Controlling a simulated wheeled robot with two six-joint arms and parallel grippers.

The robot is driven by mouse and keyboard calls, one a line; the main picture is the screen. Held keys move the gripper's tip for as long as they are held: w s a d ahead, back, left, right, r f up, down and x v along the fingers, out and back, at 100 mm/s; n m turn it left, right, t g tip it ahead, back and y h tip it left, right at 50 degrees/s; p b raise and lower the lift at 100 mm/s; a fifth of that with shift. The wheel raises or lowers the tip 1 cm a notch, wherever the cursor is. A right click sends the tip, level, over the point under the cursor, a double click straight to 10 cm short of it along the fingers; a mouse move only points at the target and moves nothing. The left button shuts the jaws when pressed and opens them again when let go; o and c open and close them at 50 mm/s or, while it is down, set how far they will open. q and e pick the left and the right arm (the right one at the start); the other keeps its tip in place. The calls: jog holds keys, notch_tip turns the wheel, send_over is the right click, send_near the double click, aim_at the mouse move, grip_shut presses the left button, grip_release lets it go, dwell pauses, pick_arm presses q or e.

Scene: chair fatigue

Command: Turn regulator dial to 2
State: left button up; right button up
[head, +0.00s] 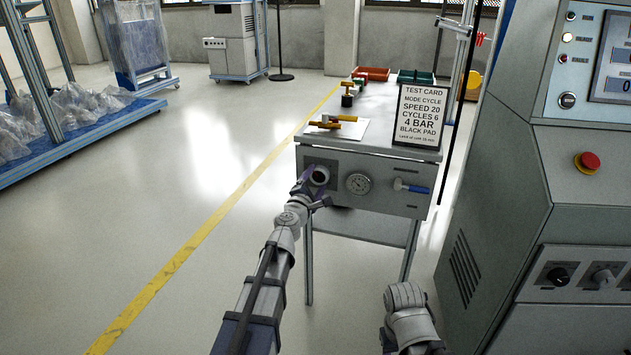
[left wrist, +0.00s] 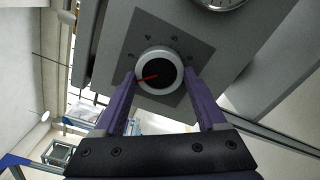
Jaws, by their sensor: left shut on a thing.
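The regulator dial (head: 320,174) is a round knob on a dark square plate on the front of the bench cabinet. In the left wrist view the dial (left wrist: 172,61) has a pale rim, a black face and a red pointer line towards the lower left. In the head view the left gripper (head: 311,190) partly covers the plate. Of my right arm only links show at the bottom; its gripper is not seen.
Right of the dial are a round gauge (head: 358,184) and a blue-handled valve (head: 412,187). A test card (head: 420,112) reading "4 BAR" stands on the bench top (head: 375,100). A grey machine cabinet (head: 500,180) stands close on the right.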

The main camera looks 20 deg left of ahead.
pick_arm(q)
jog(key=shift+n, duration=0.3)
dwell(0.4)
jog(key=o, duration=1.3)
jog(key=s, duration=0.7)
jog(key=shift+s+a, duration=0.15)
jog(key=shift+s, duration=0.25)
